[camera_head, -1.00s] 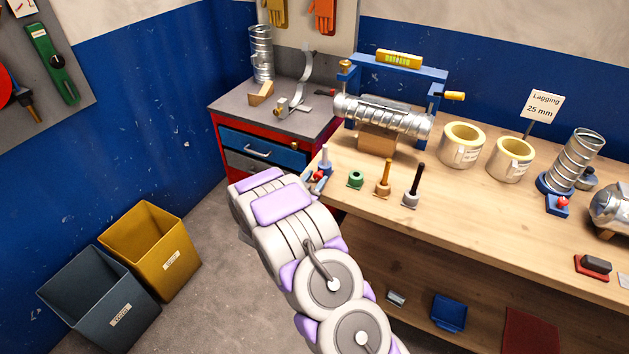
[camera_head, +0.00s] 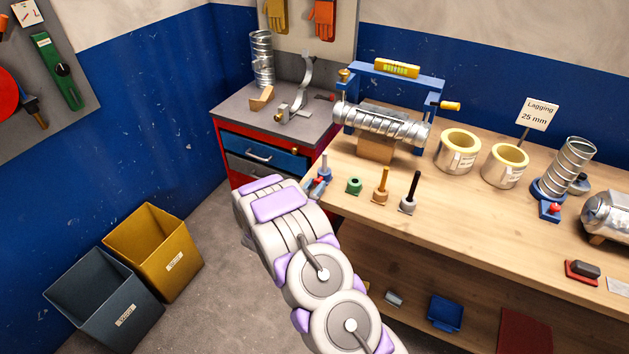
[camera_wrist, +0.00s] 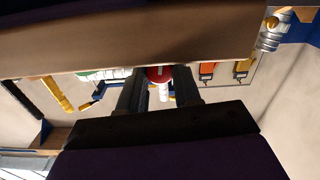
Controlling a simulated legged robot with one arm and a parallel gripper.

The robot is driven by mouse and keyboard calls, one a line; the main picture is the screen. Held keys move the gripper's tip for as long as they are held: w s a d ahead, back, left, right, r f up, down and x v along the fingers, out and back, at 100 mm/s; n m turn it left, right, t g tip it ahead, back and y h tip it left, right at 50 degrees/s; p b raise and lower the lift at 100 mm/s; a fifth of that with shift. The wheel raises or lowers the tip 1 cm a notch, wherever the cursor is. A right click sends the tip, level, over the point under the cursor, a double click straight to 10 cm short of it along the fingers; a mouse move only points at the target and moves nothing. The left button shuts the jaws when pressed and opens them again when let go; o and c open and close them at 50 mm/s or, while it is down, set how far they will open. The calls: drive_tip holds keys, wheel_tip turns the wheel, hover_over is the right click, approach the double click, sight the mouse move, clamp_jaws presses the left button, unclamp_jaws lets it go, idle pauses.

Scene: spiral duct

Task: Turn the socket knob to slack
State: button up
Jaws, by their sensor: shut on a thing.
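A small blue socket (camera_head: 324,176) with a red knob (camera_head: 319,182) and an upright grey peg stands at the left end of the wooden bench. My arm reaches up to it and hides my gripper in the head view. In the wrist view, which looks upside down, my gripper (camera_wrist: 158,80) has its two dark fingers on either side of the red knob (camera_wrist: 160,73), shut on it. A pale peg shows just below the knob there. The knob's marking or angle cannot be read.
Green, tan and black-handled tools (camera_head: 409,194) stand right of the socket. A blue frame (camera_head: 395,72) holds a spiral duct behind them. A second blue base with a red knob (camera_head: 554,208) stands farther right. Bins (camera_head: 157,250) stand on the floor at left.

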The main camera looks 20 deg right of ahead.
drive_tip(key=n+p, duration=0.2)
drive_tip(key=shift+r+p, duration=0.25)
drive_tip(key=shift+p, duration=0.05)
drive_tip(key=shift+a+f+n+p, duration=0.1)
drive_tip(key=shift+f+n+p, duration=0.05)
drive_tip(key=shift+n+p, duration=0.65)
drive_tip(key=shift+w, duration=0.1)
drive_tip(key=o, duration=0.9)
drive_tip(key=shift+f, duration=0.1)
drive_tip(key=shift+o, duration=0.8)
drive_tip(key=shift+f+b, duration=0.1)
drive_tip(key=shift+b, duration=0.2)
